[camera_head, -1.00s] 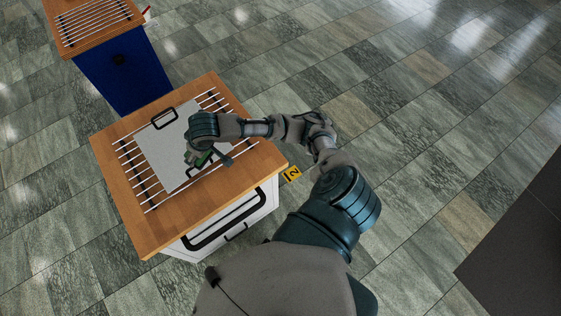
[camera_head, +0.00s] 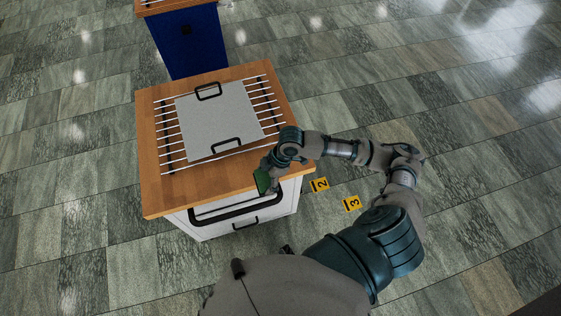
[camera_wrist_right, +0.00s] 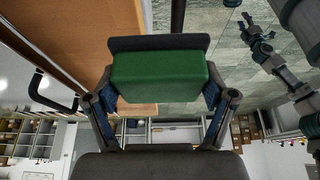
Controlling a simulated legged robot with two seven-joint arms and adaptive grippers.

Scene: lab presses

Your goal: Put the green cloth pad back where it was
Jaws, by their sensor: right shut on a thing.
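The green cloth pad (camera_head: 262,182) is in my right gripper (camera_head: 270,178), just past the front edge of the wooden worktop. In the right wrist view the pad (camera_wrist_right: 158,76) is a green block with a dark backing, held between both fingers of my right gripper (camera_wrist_right: 160,98). The gripper is shut on it. A grey plate (camera_head: 218,117) with two black handles lies on white rods on the worktop (camera_head: 155,195). A grey arm with a small gripper-like end (camera_wrist_right: 262,45) shows at the upper right of the wrist view; its finger state is unclear.
The white cabinet (camera_head: 205,229) under the worktop has black handles on its front. A blue cabinet (camera_head: 188,42) stands behind it. The tiled floor to the right is mostly open.

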